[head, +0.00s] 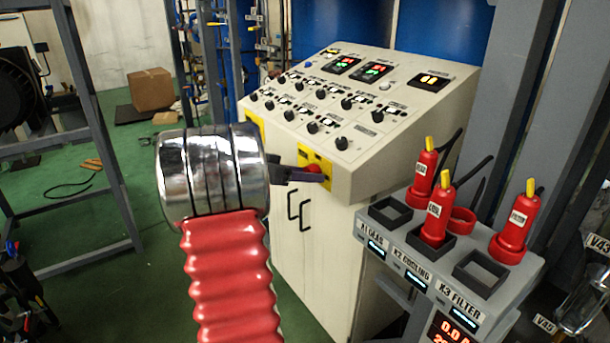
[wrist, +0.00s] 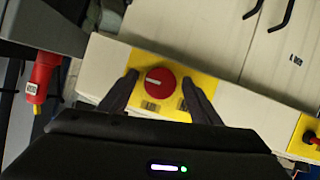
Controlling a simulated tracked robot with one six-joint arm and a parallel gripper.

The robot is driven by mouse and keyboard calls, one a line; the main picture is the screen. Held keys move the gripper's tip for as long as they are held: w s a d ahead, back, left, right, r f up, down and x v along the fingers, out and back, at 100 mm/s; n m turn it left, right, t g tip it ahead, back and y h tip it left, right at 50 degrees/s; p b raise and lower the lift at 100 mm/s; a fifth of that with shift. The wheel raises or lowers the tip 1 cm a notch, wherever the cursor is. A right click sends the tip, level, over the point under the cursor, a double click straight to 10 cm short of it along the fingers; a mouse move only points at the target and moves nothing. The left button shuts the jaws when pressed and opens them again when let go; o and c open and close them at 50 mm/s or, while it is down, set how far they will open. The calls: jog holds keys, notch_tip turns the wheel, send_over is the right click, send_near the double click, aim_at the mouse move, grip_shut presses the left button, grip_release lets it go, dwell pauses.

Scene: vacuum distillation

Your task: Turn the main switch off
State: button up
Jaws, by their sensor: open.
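The main switch is a round red knob with a white mark (wrist: 160,81) on a yellow plate (wrist: 207,83). It sits on the front of the cream control console, and in the head view the red knob (head: 314,169) shows just beyond my gripper. My gripper (wrist: 160,92) is open, with one dark finger on each side of the knob. In the wrist view a gap shows between the knob and each finger. My gripper also shows in the head view (head: 308,175), partly hidden by my own arm. The plate's small labels are too blurred to read.
The console (head: 370,135) carries several black knobs and lit displays on its sloped top. Black door handles (head: 298,205) are below. At right a grey stand (head: 445,262) holds red plugs. A second yellow plate (wrist: 305,138) is at the wrist view's right edge.

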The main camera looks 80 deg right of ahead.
jog(key=shift+c, duration=0.4)
jog(key=c, duration=1)
jog(key=shift+o, duration=0.2)
jog(key=shift+w+n, duration=0.1)
jog(key=shift+n, duration=0.2)
jog(key=shift+w+d+f+n+g+y, duration=0.1)
jog(key=shift+n+g+y, duration=0.15)
jog(key=shift+n+g, duration=1.5)
jog(key=shift+w+d+f+n+g+y, duration=0.1)
jog(key=shift+n+g+y, duration=0.4)
jog(key=shift+n, duration=2.2)
jog(key=shift+w+f+n+g+y, duration=0.1)
jog(key=shift+n+g, duration=1.25)
jog(key=shift+n, duration=0.9)
jog(key=o, duration=1)
jog(key=shift+s, duration=0.15)
